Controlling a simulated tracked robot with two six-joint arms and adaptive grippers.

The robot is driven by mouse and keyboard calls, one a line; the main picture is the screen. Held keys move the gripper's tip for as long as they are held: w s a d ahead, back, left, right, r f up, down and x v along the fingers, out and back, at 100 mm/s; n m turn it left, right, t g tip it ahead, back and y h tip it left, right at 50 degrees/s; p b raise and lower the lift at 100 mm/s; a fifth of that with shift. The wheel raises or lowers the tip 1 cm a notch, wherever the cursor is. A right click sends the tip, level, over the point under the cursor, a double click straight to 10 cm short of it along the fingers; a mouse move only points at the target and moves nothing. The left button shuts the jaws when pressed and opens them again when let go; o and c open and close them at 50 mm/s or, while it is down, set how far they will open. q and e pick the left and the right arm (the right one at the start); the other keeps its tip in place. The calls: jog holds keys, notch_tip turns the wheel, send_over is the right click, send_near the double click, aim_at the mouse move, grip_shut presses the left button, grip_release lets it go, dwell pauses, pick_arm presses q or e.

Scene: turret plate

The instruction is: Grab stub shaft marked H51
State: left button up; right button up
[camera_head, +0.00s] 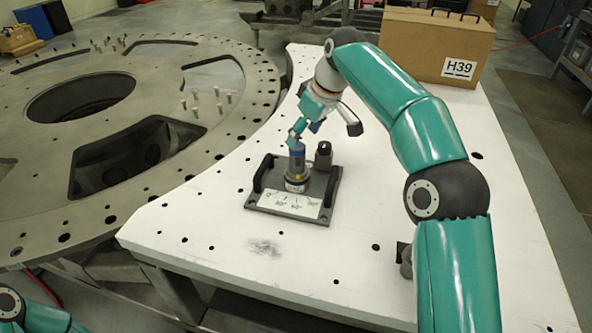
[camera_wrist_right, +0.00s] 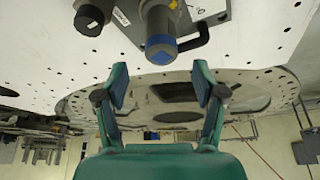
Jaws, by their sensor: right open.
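A grey stub shaft (camera_head: 297,168) with a blue top and a yellow dot stands upright on a dark fixture plate (camera_head: 324,208) with two handles and a white angle scale. A small label near its base is too small to read. In the right wrist view the shaft (camera_wrist_right: 158,25) shows its blue end (camera_wrist_right: 161,52) above the gap between the fingers in the picture. My right gripper (camera_head: 300,128) is close to the shaft's top, and in the wrist view its fingers (camera_wrist_right: 161,85) are spread with nothing between them. My left gripper is out of view.
A brown case (camera_head: 425,47) marked H39 sits at the back of the white table (camera_head: 220,235). A large grey ring plate (camera_head: 225,130) with several upright pins lies to the left. The table's front is mostly clear.

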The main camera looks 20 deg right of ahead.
aim_at(297, 148)
jog(key=shift+x, duration=2.85)
jog(key=shift+s, duration=0.1)
jog(key=shift+c, duration=0.3)
grip_shut()
